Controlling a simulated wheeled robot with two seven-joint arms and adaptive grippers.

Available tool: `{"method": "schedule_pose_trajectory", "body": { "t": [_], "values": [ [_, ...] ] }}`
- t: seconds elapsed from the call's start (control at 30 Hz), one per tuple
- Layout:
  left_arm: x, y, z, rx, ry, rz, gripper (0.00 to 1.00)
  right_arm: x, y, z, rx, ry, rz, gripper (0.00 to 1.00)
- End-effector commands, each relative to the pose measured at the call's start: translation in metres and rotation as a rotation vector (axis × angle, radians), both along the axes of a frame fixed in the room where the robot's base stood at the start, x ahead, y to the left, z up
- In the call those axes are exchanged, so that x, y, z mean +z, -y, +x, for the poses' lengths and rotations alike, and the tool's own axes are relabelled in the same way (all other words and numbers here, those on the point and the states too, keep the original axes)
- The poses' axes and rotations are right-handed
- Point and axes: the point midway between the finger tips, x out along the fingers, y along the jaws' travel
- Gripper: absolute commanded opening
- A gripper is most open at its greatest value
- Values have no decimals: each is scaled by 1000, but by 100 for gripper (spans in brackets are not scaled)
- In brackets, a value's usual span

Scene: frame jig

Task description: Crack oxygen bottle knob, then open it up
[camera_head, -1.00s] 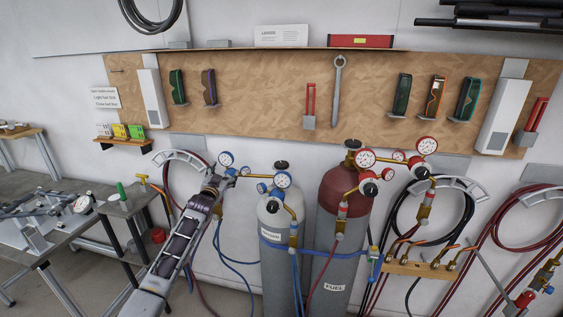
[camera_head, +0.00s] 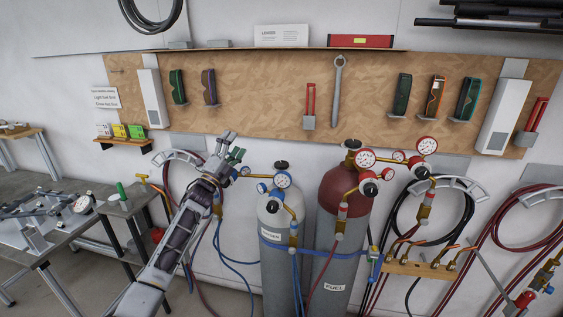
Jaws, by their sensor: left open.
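The oxygen bottle (camera_head: 273,238) is the grey cylinder with a pale top, left of the fuel bottle. Its dark knob (camera_head: 281,165) sits on top, above the blue-rimmed gauges (camera_head: 282,180) and brass regulator. My left gripper (camera_head: 236,156) is open and empty. It is raised to the left of the knob and a little higher, apart from it. It hides part of the left-hand gauge and the hose hook behind. My right gripper is not in view.
The red-topped fuel bottle (camera_head: 344,195) stands close on the right, with red-rimmed gauges (camera_head: 365,159). A blue strap (camera_head: 320,253) crosses both bottles. Hoses hang around them. A grey workbench (camera_head: 60,195) is at the left. The pegboard (camera_head: 270,100) holds tools behind.

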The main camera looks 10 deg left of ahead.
Motion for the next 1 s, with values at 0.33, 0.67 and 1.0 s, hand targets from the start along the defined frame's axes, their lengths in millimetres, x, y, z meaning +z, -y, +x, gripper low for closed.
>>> {"method": "schedule_pose_trajectory", "body": {
  "t": [0.33, 0.67, 1.0],
  "values": [
    [6, 58, -38, 48, 340, 520, 76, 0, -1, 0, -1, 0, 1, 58],
    [-16, 109, -80, 72, 715, 956, 76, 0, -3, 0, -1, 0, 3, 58],
    [-62, 146, -127, 59, 1157, 1305, 76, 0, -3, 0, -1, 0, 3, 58]
  ]
}}
